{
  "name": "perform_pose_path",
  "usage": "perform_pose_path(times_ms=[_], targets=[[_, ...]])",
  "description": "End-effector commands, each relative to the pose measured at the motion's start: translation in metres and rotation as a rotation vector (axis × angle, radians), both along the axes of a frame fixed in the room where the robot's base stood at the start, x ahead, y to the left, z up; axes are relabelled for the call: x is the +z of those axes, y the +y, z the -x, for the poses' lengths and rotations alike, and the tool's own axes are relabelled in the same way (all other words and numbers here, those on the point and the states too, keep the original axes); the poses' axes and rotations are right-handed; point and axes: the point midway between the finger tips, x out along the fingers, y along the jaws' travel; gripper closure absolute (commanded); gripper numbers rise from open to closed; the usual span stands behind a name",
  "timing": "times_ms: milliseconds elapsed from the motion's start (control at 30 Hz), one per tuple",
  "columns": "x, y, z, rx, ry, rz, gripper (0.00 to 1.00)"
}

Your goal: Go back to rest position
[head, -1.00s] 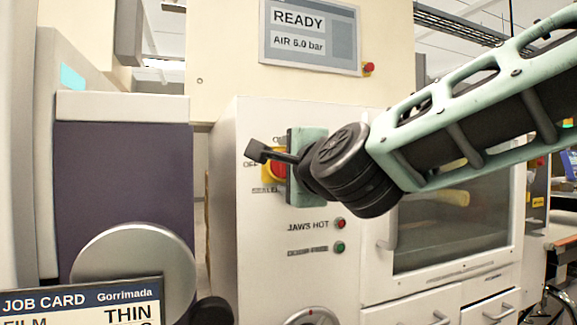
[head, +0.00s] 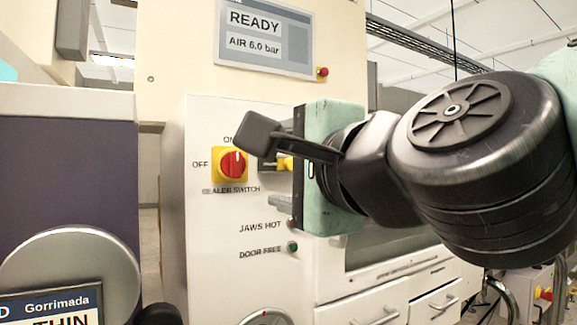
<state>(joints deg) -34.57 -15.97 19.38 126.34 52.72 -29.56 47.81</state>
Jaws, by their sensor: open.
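My gripper (head: 264,150) is in the head view, pointing left, with its pale green body and black wrist to the right. Its jaws are open and I see nothing held between them. The near finger hides part of the far one. The red knob of the sealer switch (head: 232,164), on a yellow plate, shows just left of the fingers. The gripper looks nearer to me than the switch and apart from it. A small light mark is near the top of the knob, toward the ON label.
The white sealer cabinet (head: 200,235) stands behind my gripper, with JAWS HOT and DOOR FREE lamps. A display (head: 264,38) above reads READY, AIR 6.0 bar. A purple machine (head: 70,180) with a round silver disc (head: 75,275) and a job card (head: 55,307) are at the left.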

Motion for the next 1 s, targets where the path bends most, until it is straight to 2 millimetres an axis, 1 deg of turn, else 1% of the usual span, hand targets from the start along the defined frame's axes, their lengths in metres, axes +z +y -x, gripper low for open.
perform_pose_path(times_ms=[133,600,667,767,867,900,967,1000], targets=[[0.0,-0.004,0.006,-0.001,0.001,0.001,0.35],[-0.001,-0.004,0.006,0.0,0.001,0.001,0.35],[-0.009,-0.002,0.006,0.016,0.005,0.041,0.35],[-0.045,0.007,0.008,0.094,0.018,0.214,0.35],[-0.106,0.011,0.017,0.237,0.04,0.494,0.35],[-0.134,0.009,0.024,0.309,0.053,0.62,0.35],[-0.176,0.001,0.036,0.425,0.074,0.804,0.35],[-0.202,-0.007,0.045,0.505,0.09,0.918,0.35]])
